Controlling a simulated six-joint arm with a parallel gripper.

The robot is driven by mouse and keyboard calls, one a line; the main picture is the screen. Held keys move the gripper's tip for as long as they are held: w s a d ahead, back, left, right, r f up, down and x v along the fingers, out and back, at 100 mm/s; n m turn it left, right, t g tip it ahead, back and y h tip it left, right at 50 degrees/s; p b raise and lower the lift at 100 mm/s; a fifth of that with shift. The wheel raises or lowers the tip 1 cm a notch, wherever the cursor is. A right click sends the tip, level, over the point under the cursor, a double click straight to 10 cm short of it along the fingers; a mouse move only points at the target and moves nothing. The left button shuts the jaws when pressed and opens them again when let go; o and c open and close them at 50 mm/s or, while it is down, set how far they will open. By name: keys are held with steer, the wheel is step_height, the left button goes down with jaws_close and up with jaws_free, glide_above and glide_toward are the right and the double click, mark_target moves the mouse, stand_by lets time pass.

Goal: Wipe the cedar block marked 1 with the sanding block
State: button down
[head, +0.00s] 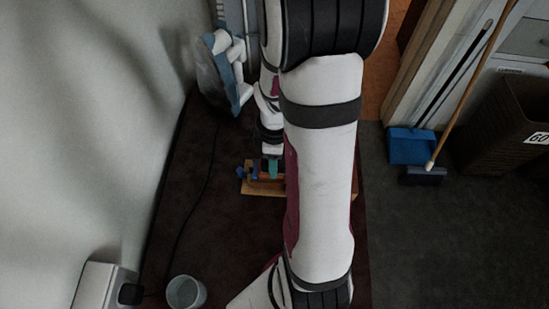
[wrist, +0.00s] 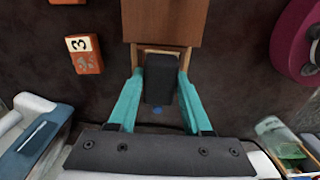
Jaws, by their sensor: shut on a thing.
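My gripper (wrist: 159,76) has teal fingers shut on a dark grey block (wrist: 160,80), which looks like the sanding block. A brown wooden piece (wrist: 165,20) with a paler wooden edge lies just beyond the held block in the wrist view; I cannot tell whether they touch. No number shows on that piece, so I cannot tell if it is the cedar block marked 1. An orange-brown block marked 3 (wrist: 86,55) lies to the left, apart from the gripper. In the head view my gripper (head: 264,168) is over a light wooden piece (head: 260,189), partly hidden by my arm.
A blue and white object (wrist: 38,145) is at lower left in the wrist view, and a clear container with green inside (wrist: 285,145) at lower right. In the head view, a cup (head: 185,292), blue dustpan (head: 410,147) and brown bin (head: 505,125) stand well apart from the gripper.

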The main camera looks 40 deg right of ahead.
mark_target(255, 166)
steer(key=shift+w+a+f, duration=0.1)
steer(key=shift+w+a, duration=1.85)
steer(key=shift+d, duration=0.4)
steer(key=shift+s+d, duration=2.15)
steer(key=shift+s, duration=0.15)
steer(key=shift+w+a, duration=2.35)
steer(key=shift+w, duration=0.05)
step_height(255, 166, up, 8)
steer(key=shift+r, duration=0.2)
